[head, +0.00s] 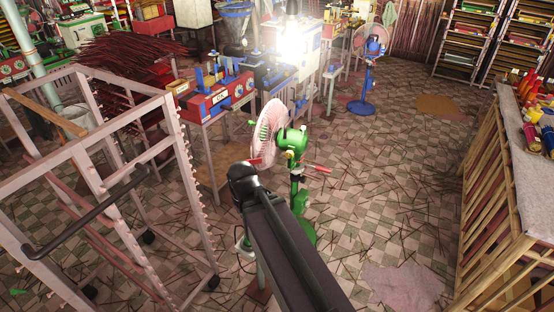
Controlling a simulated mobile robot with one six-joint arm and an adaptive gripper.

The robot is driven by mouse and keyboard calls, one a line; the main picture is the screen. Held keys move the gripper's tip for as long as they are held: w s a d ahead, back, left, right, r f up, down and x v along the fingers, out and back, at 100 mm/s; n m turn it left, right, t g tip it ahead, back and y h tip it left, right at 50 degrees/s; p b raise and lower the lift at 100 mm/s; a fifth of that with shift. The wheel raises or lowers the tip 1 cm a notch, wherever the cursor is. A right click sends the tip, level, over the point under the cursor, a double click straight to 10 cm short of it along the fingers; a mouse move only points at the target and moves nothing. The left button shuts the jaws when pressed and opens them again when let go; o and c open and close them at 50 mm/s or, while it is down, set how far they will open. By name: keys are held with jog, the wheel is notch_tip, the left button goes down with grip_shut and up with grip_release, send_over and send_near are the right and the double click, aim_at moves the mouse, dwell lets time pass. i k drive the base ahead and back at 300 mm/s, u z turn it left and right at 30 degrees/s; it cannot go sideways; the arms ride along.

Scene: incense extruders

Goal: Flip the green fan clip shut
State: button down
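A green pedestal fan (291,140) stands in mid-floor in the head view, with a pale pink round guard (268,128) facing left. Its green base (303,234) shows beside my dark arm, which covers part of the stand. A red lever-like part (317,168) sticks out to the right just below the fan's motor housing. Another red piece (255,161) shows at the guard's lower left. I cannot tell which of these is the clip, or whether it is open or shut. I cannot make out my gripper's fingers.
A metal rack (75,150) on casters fills the left. Red and blue machines (218,100) stand on tables behind the fan. A blue fan (364,72) stands at the back. A cloth-topped table (510,160) bounds the right. Tiled floor between is open, strewn with thin sticks.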

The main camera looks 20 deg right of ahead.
aim_at(257, 160)
jog(key=z, duration=0.05)
jog(key=i, duration=0.95)
jog(key=z, duration=0.15)
jog(key=k, duration=0.25)
jog(key=u, duration=0.2)
